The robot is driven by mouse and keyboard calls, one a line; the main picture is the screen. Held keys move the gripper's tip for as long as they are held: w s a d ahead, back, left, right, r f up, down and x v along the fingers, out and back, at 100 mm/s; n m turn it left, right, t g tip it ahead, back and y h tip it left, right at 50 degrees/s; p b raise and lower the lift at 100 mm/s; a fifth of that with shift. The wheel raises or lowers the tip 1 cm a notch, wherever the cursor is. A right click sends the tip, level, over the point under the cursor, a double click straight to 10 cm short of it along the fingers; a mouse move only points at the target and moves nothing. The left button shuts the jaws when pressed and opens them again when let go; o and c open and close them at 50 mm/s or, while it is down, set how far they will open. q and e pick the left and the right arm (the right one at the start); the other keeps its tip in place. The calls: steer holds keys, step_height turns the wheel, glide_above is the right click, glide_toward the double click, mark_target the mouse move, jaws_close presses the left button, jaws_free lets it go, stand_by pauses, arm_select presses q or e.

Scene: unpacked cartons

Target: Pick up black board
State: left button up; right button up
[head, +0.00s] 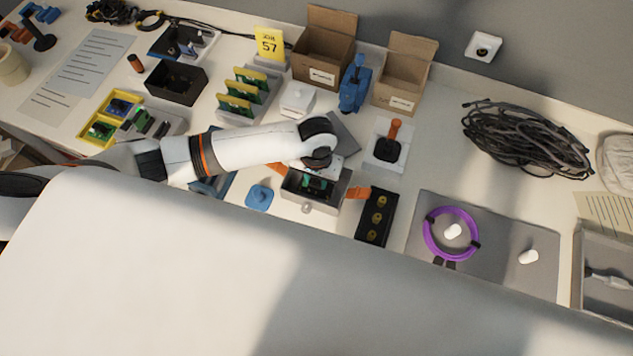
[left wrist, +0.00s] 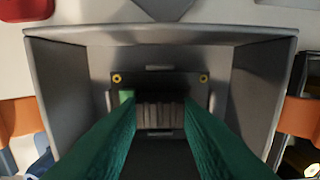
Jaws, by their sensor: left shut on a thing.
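The black board (left wrist: 188,80) sits inside a grey open box (left wrist: 85,70) in the left wrist view. It has a gold-ringed hole at each far corner and a ribbed grey part in its middle. My left gripper (left wrist: 159,104) reaches into the box, its two green fingers shut on the board from either side. In the head view the grey box (head: 327,202) stands on the table below my left gripper (head: 316,176), with orange clamps at its sides. The arm and wrist hide much of the box's inside. My right gripper is not in view.
A black strip with gold round parts (head: 377,217) lies right of the box, and a blue knobbed piece (head: 259,197) lies left. A grey mat (head: 500,267) with a purple ring (head: 428,236) is farther right. Cartons (head: 326,55) stand behind.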

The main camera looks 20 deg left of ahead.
mark_target(316, 181)
arm_select(q)
step_height(316, 181, up, 10)
stand_by(0.6)
